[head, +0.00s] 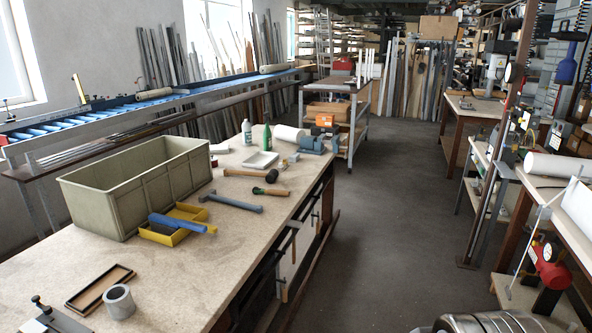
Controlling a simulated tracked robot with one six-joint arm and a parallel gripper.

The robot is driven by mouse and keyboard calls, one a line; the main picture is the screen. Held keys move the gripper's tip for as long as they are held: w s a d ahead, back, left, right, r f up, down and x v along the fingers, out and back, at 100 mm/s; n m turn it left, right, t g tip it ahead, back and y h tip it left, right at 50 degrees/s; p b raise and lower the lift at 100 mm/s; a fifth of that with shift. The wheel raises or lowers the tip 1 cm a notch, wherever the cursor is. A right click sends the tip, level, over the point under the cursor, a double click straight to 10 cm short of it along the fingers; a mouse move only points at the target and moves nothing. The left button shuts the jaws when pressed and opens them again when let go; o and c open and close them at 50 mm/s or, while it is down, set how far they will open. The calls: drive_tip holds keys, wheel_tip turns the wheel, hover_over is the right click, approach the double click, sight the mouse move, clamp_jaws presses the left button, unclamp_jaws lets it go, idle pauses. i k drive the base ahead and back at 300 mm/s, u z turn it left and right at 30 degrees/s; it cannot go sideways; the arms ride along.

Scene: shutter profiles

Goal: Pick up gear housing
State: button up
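I cannot tell for sure which thing is the gear housing. A small blue-grey metal body (313,145) sits near the far right corner of the workbench, beside a white roll; it could be the housing or a vise. A short grey hollow cylinder (118,301) stands at the near end of the same bench, next to a shallow brown tray (100,288). My gripper is not in view. A shiny metal part shows at the bottom edge; I cannot tell what it is.
The workbench (215,262) also holds a large olive crate (140,190), a yellow tray (165,236) with a blue roll, a hammer (232,203), a mallet, bottles and a white tray. The grey floor (385,235) right of it is open. Shelves with a red device (551,265) stand right.

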sight(294, 157)
drive_tip(key=u, duration=0.2)
drive_tip(key=i, duration=1.05)
drive_tip(key=u, duration=0.15)
